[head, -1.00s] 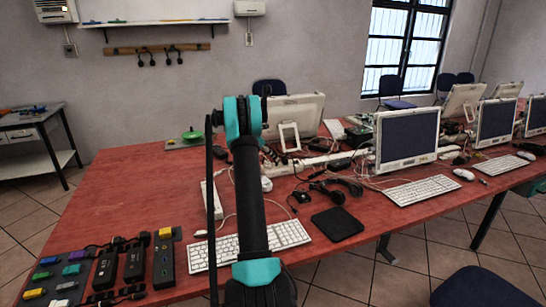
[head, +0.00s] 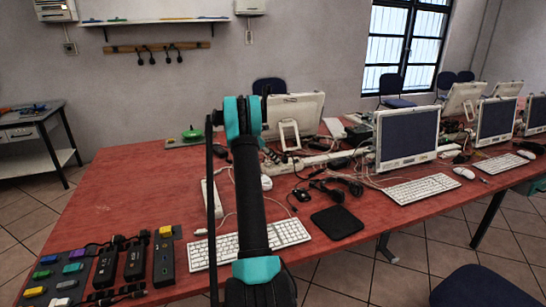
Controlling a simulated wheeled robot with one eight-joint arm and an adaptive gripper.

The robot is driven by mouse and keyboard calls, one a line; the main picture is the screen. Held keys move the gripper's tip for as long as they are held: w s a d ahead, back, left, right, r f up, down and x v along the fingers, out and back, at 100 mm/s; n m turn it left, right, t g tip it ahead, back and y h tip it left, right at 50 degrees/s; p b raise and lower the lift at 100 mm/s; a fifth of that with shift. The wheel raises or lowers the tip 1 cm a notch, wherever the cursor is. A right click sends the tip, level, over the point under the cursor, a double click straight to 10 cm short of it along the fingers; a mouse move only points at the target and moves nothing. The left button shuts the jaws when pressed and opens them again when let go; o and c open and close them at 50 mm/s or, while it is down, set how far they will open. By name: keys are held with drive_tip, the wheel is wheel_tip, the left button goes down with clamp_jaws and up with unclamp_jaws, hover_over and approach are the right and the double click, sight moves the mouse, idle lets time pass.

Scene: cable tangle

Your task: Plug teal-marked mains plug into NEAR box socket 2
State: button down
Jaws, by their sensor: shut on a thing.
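My arm (head: 248,190) reaches forward over the red table from the bottom middle. My gripper is hidden from this view behind the arm's teal joint. I cannot make out a teal-marked mains plug. A row of black boxes stands at the front left: two narrower ones (head: 105,266) (head: 135,262) and a longer one (head: 163,265) with a yellow plug-like piece (head: 166,232) at its far end. Which one is the near box, and its socket numbers, cannot be told. A white strip (head: 206,205) lies left of the arm, and another white strip (head: 312,160) lies farther back.
A dark tray (head: 40,279) with several coloured pieces lies at the front left. A white keyboard (head: 290,233) passes under my arm, with a black pad (head: 337,222) to its right. Loose cables and dark adapters (head: 335,190) clutter the table's middle. The table's left part (head: 130,185) is clear.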

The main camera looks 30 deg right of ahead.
drive_tip(key=shift+f, duration=0.45)
drive_tip(key=c, duration=1.1)
unclamp_jaws()
drive_tip(key=shift+a, duration=0.1)
drive_tip(key=v, duration=1.2)
